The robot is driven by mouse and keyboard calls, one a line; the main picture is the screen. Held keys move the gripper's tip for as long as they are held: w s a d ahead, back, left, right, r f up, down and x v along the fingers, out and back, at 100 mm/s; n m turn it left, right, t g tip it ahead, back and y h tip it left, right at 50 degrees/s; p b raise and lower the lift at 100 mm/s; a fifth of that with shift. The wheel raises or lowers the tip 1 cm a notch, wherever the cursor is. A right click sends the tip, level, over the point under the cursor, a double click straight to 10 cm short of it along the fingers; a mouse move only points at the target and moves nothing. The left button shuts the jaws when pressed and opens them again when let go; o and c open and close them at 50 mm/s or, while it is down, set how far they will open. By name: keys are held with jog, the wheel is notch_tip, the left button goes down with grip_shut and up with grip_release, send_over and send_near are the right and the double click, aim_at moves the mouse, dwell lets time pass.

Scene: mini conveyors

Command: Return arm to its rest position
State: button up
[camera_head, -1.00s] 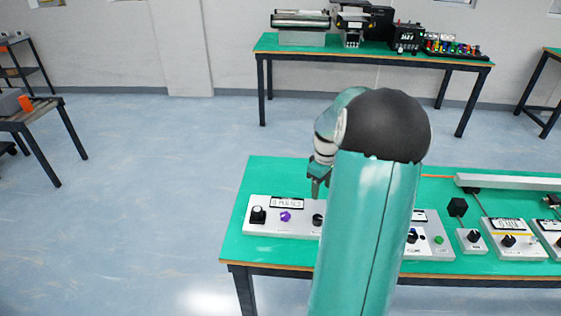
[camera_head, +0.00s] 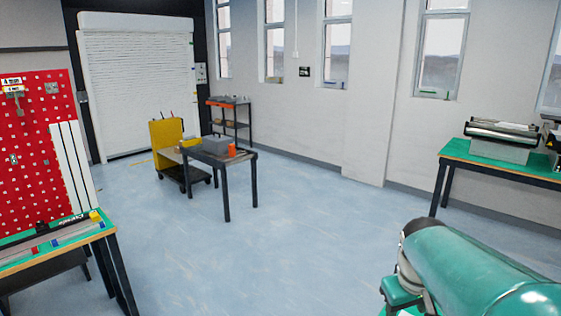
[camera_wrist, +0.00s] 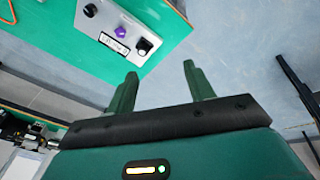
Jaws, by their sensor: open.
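My arm (camera_head: 475,272) shows at the lower right of the head view, and the gripper end is out of that frame or hidden. In the wrist view my gripper (camera_wrist: 163,88) has its two green fingers apart with nothing between them. Beyond the fingertips, a white control box (camera_wrist: 118,30) with a purple knob (camera_wrist: 121,32) and black knobs sits on a green tabletop (camera_wrist: 60,62). The fingers are clear of the box.
In the head view, a small table (camera_head: 203,160) with grey and orange items stands mid-floor beside a yellow cart (camera_head: 166,143). A red pegboard bench (camera_head: 37,140) is at the left, and a green bench (camera_head: 497,160) at the right. Blue floor (camera_head: 290,215) between is open.

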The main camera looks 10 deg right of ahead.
jog(key=s+a+r+t+y, duration=0.1)
jog(key=s+a, duration=0.3)
jog(key=a, duration=0.3)
jog(key=s+a+r+t+y, duration=0.1)
jog(key=s+a+t, duration=0.1)
jog(key=s+a, duration=0.3)
jog(key=shift+s+a+r+m, duration=0.2)
jog(key=shift+s+a+m, duration=0.1)
jog(key=shift+a, duration=1.2)
dwell(0.5)
